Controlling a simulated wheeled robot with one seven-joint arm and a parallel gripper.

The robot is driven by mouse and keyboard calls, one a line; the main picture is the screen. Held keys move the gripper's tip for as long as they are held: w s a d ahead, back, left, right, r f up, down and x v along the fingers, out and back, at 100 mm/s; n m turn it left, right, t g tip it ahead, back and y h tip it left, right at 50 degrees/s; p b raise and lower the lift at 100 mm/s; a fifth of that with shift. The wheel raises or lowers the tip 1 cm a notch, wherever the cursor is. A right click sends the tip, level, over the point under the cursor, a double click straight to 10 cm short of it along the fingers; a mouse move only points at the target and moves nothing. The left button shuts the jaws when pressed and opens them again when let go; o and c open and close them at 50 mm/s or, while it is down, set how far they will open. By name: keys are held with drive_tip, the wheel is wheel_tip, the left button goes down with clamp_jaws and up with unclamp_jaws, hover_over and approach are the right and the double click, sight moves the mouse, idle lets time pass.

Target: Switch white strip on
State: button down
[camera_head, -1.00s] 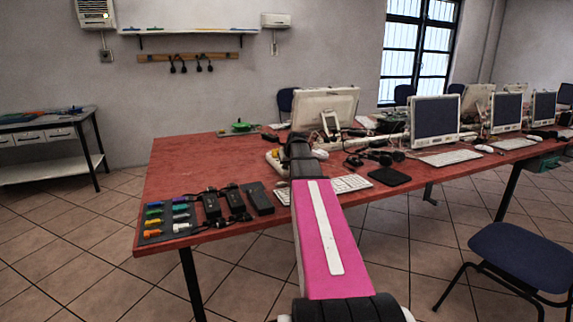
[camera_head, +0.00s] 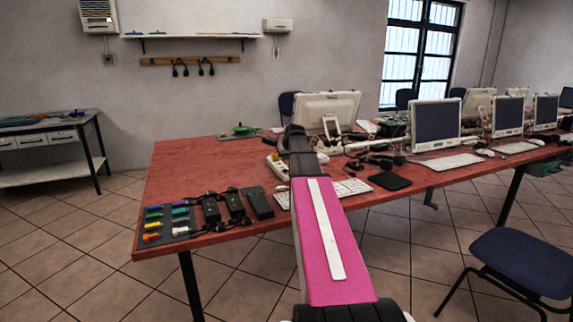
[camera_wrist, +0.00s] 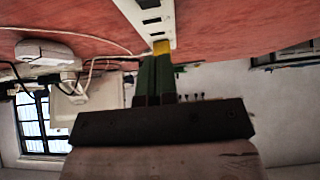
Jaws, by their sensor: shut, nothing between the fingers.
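The white strip (camera_head: 277,167) lies on the red table, beside and partly behind my arm. In the wrist view the white strip (camera_wrist: 143,18) runs in from the top edge, with dark sockets along it. A yellow part (camera_wrist: 161,47) shows at its near end, just beyond my fingertips. My gripper (camera_wrist: 155,62) is shut and empty, with its green-dark fingers side by side. The fingertips overlap the strip's end in the picture; whether they touch it I cannot tell. In the head view my arm hides the fingers.
A white box with cables (camera_wrist: 45,51) lies left of the strip in the wrist view. On the red table (camera_head: 180,165) are a keyboard (camera_head: 350,187), black adapters (camera_head: 235,205), a mat with coloured pieces (camera_head: 165,222) and monitors (camera_head: 435,125).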

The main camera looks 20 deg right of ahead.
drive_tip(key=v, duration=1)
drive_tip(key=shift+r, duration=0.2)
drive_tip(key=shift+s+d, duration=0.1)
drive_tip(key=shift+s, duration=0.1)
drive_tip(key=shift+s+f+g, duration=0.2)
drive_tip(key=shift+s+g, duration=0.05)
drive_tip(key=shift+g, duration=0.05)
hover_over(285, 171)
drive_tip(key=f, duration=0.7)
drive_tip(key=shift+d+f, duration=0.35)
drive_tip(key=f, duration=0.3)
drive_tip(key=shift+s+f, duration=0.15)
drive_tip(key=shift+s, duration=0.1)
drive_tip(key=shift+f, duration=0.5)
